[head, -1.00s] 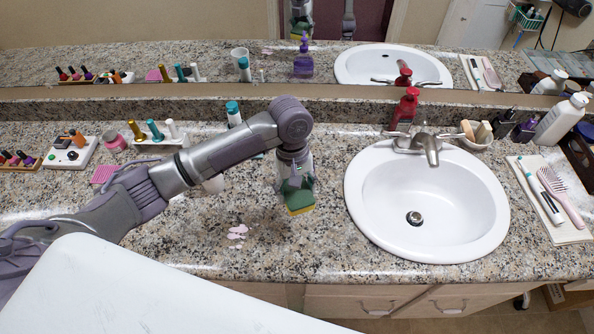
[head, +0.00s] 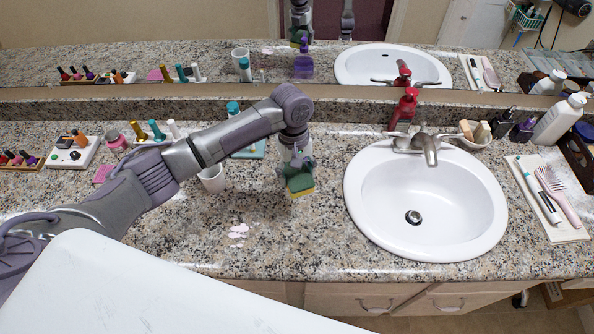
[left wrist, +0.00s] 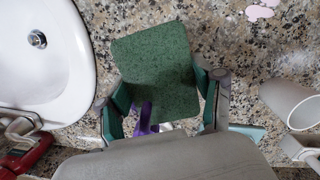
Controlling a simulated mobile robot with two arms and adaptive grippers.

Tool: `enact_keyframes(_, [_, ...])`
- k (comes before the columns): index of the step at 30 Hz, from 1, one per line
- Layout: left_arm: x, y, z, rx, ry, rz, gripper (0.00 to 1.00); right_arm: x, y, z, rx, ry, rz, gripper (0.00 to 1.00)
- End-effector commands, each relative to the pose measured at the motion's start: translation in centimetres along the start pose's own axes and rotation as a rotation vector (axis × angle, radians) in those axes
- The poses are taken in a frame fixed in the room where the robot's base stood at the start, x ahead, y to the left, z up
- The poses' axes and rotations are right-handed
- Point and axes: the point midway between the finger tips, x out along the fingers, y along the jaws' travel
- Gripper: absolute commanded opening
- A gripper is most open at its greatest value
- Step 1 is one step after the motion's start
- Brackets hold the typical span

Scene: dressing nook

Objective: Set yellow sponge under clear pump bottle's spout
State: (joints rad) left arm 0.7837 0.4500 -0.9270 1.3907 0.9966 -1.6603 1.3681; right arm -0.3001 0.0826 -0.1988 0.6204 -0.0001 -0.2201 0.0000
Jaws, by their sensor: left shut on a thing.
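My left gripper (head: 298,168) is shut on the yellow sponge (head: 302,193), which has a yellow layer and a green layer. It holds the sponge above the counter, left of the sink. In the left wrist view the sponge's green face (left wrist: 158,70) shows between the fingers (left wrist: 163,108). A purple pump part (left wrist: 146,119) shows just beyond the sponge there; most of its bottle is hidden. In the head view the bottle itself is hidden behind my arm, and its purple reflection (head: 303,65) shows in the mirror. My right gripper is not in view.
A white cup (head: 212,179) stands left of the sponge. A pink spill (head: 238,231) lies on the counter (head: 310,240), whose front is otherwise clear.

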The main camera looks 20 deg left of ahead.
Motion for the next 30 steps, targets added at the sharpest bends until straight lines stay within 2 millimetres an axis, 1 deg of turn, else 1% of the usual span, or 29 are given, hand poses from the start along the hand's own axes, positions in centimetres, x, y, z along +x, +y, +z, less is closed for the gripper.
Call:
enact_keyframes(8, [0.6,0.0,-0.1,0.001,0.001,0.001,0.55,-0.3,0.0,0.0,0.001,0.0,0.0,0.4])
enact_keyframes(9, [0.6,0.0,-0.1,0.001,0.001,0.001,0.7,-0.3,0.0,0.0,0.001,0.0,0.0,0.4])
enact_keyframes(13, [0.6,0.0,-0.1,0.001,0.001,0.001,0.91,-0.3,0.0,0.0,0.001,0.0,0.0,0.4])
enact_keyframes(22, [0.6,0.0,-0.1,0.001,0.001,0.001,0.92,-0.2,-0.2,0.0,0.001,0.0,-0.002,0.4])
enact_keyframes(25, [0.2,0.0,-0.1,0.001,0.002,0.002,0.92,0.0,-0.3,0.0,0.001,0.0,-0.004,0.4])
enact_keyframes(28, [-0.8,0.1,0.0,0.003,0.005,0.003,0.92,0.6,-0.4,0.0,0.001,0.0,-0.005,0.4])
enact_keyframes(30, [-2.2,0.1,0.0,0.001,0.002,0.005,0.92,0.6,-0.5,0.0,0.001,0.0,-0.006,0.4])
